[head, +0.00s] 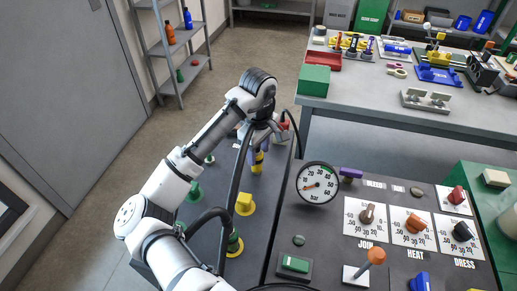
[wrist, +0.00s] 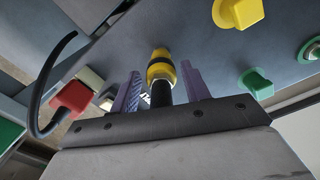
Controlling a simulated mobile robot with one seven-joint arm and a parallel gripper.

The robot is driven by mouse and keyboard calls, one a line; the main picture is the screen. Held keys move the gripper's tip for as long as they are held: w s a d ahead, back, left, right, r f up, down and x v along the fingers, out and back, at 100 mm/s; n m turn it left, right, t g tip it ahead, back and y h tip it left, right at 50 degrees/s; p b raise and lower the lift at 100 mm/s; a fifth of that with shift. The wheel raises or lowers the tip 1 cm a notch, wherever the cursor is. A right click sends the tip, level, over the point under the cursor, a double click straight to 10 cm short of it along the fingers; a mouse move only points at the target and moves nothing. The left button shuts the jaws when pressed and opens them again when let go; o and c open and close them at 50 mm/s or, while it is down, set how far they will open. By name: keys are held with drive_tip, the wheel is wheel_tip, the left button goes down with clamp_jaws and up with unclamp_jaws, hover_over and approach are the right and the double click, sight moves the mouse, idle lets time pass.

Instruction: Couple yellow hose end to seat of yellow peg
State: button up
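The yellow hose end (head: 257,158) stands upright below my gripper in the head view. In the wrist view the hose end (wrist: 160,66) is yellow with a grey band and a black rear part, and lies between my purple fingers. My gripper (wrist: 160,78) is open, with a visible gap on each side of the hose end; it also shows in the head view (head: 262,140). A yellow peg (head: 244,202) on a round yellow base stands nearer the camera. The hose end's tip contact is unclear.
A red connector (wrist: 75,96) on a black hose lies left in the wrist view. Green pegs (head: 194,192) stand on the dark deck. A black hose (head: 232,190) arches over the deck. A round gauge (head: 317,183) and control panel stand to the right.

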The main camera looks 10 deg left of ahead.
drive_tip(key=shift+o, duration=0.8)
wheel_tip(320, 180, up, 14)
drive_tip(key=shift+f, duration=0.1)
